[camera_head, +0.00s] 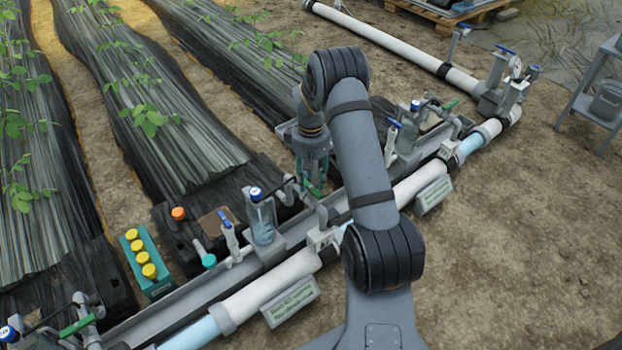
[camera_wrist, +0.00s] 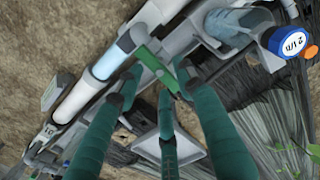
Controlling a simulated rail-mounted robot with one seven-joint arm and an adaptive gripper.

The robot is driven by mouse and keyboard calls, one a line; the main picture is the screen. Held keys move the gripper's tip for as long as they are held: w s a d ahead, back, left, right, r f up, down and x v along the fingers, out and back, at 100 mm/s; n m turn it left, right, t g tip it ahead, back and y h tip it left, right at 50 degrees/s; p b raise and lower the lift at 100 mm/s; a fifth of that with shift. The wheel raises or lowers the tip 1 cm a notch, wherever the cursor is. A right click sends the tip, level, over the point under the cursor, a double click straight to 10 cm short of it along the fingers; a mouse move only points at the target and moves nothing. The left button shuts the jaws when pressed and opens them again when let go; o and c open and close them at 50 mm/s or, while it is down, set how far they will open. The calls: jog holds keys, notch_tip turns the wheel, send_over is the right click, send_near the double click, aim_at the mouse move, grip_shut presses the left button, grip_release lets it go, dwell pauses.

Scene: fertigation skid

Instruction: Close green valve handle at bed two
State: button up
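A green valve handle (camera_head: 314,189) on the middle branch shows partly in the head view, just below my gripper (camera_head: 312,158). My arm hides part of the pipework around it. In the wrist view the green handle (camera_wrist: 154,66) lies at an angle across the line of the white main pipe. My gripper (camera_wrist: 156,82) has its teal fingers spread, with fingertips on either side of the handle's lower end. I see gaps between the fingers and the handle, and contact is not clear.
A blue-capped clear canister (camera_head: 262,222) and a blue-handled valve (camera_head: 229,236) stand left of my gripper. A teal rack (camera_head: 155,288) holds several yellow-capped bottles. Other green handles sit at the lower left (camera_head: 76,327) and upper right (camera_head: 450,104).

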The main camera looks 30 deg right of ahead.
aim_at(311, 187)
jog(key=shift+f, duration=0.15)
jog(key=shift+f+b, duration=1.6)
jog(key=shift+f, duration=0.6)
jog(key=shift+c, duration=1.3)
